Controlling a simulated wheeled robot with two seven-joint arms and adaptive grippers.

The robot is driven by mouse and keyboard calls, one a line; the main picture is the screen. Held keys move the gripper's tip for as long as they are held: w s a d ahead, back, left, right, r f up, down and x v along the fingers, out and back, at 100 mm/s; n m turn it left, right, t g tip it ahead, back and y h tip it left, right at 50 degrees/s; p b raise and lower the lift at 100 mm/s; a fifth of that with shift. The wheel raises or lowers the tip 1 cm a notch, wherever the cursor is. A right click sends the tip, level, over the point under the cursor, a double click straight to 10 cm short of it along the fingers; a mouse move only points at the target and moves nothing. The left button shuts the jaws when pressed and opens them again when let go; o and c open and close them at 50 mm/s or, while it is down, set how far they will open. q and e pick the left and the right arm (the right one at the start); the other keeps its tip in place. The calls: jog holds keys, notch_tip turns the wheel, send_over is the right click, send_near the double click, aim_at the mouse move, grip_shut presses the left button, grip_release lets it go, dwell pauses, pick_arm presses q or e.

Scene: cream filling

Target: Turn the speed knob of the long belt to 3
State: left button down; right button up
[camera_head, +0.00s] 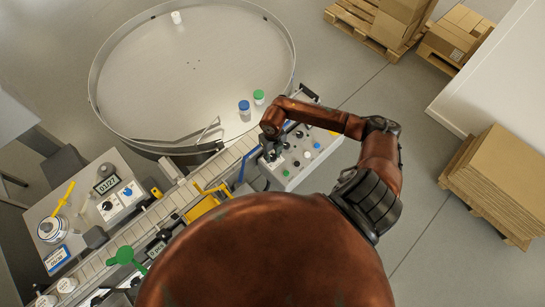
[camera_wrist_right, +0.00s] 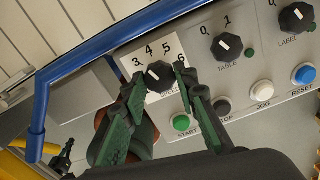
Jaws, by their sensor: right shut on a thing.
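The speed knob (camera_wrist_right: 160,75) is black and round, on a white dial plate marked 3, 4, 5 and 6 in the right wrist view. A short white mark on it points to the upper left, roughly between 3 and 4; the exact setting is hard to read. My right gripper (camera_wrist_right: 158,79) has its two green-padded fingers on either side of the knob and is shut on it. In the head view, my right gripper (camera_head: 268,152) is over the left part of the control panel (camera_head: 308,166), and the knob is hidden there. My left gripper is not in view.
Green start button (camera_wrist_right: 181,122), stop button (camera_wrist_right: 222,105), table knob (camera_wrist_right: 227,46) and label knob (camera_wrist_right: 296,18) sit close by. A blue bent bar (camera_wrist_right: 42,100) runs left of and above the dial. A round table (camera_head: 190,70) carries several bottles.

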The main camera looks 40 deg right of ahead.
aim_at(273, 156)
jog(key=shift+d+n+b, duration=0.1)
jog(key=shift+n+b, duration=1.6)
jog(key=shift+n, duration=0.2)
jog(key=o, duration=1.2)
jog(key=shift+c, duration=0.2)
notch_tip(273, 156, up, 12)
